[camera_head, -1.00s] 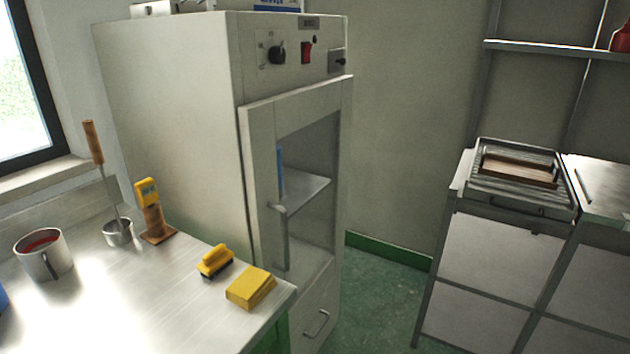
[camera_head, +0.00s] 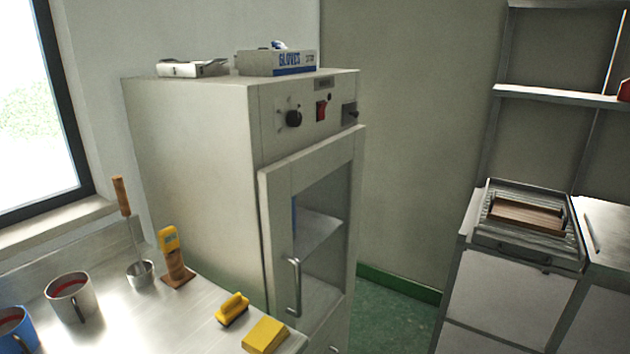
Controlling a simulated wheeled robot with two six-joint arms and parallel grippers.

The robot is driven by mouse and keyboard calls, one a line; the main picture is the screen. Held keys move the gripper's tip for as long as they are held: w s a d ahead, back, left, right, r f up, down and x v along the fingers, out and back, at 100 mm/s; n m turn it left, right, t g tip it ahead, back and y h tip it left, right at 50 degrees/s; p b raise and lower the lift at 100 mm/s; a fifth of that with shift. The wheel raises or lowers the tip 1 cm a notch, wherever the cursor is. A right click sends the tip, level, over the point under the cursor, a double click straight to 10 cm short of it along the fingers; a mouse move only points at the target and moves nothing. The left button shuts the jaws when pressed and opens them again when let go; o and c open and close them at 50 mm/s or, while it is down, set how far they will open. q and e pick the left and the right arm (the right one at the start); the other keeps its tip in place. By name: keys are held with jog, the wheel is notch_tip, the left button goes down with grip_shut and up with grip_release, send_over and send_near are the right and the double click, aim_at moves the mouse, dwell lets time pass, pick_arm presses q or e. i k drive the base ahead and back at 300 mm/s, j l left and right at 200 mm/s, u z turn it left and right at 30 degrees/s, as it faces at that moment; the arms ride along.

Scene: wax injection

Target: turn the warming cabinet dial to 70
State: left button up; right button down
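The warming cabinet (camera_head: 195,170) is a tall off-white box beyond the metal table. Its control panel runs along the top of the front face. A round black dial (camera_head: 293,118) sits at the panel's left, with small marks around it that are too small to read. A red switch (camera_head: 321,110) is to the right of the dial, and a black knob or latch (camera_head: 350,113) is farther right. Neither of my grippers is in view.
The metal table (camera_head: 185,325) in front holds mugs (camera_head: 70,297), a yellow thermometer (camera_head: 169,240) on a stand, a yellow brush (camera_head: 232,309) and a yellow block (camera_head: 265,335). A glove box (camera_head: 277,62) lies on the cabinet. Shelving and a bench (camera_head: 510,292) stand at right, with green floor between.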

aim_at(294, 118)
jog(key=l+u, duration=0.25)
jog(key=l, duration=0.2)
jog(key=k+l+u, duration=0.25)
jog(key=l, duration=0.15)
jog(key=l+u, duration=0.25)
jog(key=l, duration=0.2)
jog(key=k+l+u, duration=0.25)
jog(key=i+l, duration=0.1)
